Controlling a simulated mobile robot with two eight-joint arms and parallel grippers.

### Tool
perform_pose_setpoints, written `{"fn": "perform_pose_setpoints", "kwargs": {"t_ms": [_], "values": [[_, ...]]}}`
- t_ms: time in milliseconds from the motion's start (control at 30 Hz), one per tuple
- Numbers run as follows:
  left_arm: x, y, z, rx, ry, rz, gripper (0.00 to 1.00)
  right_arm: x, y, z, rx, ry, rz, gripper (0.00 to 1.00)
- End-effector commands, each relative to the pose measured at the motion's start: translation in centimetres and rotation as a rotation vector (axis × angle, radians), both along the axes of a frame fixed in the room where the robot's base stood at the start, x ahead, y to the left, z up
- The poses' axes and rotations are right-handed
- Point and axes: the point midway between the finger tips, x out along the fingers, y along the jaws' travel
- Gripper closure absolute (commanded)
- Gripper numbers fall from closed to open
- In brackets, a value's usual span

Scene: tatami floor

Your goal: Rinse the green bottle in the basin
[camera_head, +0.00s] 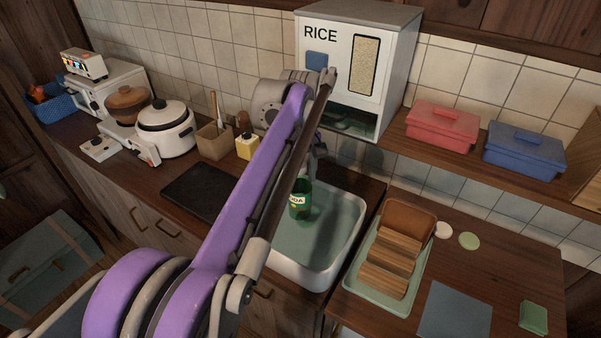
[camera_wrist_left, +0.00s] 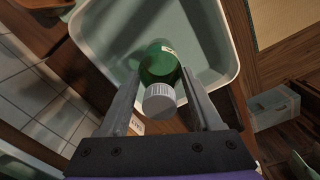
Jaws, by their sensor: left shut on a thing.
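The green bottle (camera_head: 300,204) has a pale label and hangs over the basin in the head view. My left gripper (camera_wrist_left: 160,74) is shut on the bottle, with one finger on each side. The basin (camera_head: 351,236) is a white-rimmed tub with a greenish inside; it also shows in the left wrist view (camera_wrist_left: 226,72). I cannot tell whether the bottle touches its bottom. My left arm hides part of the basin's left side. My right gripper is not seen.
A rice dispenser (camera_head: 395,60) stands behind the basin. A dark board (camera_head: 196,188) lies to its left, near a rice cooker (camera_head: 168,132) and a yellow box (camera_head: 247,147). A green tray (camera_head: 370,302) with wooden slats is close on the right. Red (camera_head: 442,127) and blue (camera_head: 524,151) boxes sit on the shelf.

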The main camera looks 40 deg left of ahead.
Motion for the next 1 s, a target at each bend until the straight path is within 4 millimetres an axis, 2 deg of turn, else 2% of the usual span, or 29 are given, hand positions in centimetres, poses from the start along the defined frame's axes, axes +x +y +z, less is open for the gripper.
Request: {"fn": "perform_pose_setpoints", "kwargs": {"t_ms": [700, 1000], "values": [[0.0, 0.0, -6.7, -0.001, 0.001, 0.000, 1.00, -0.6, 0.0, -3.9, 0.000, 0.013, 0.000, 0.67], [0.0, 0.0, -8.4, 0.000, 0.000, 0.000, 1.00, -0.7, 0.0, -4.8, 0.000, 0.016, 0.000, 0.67]]}}
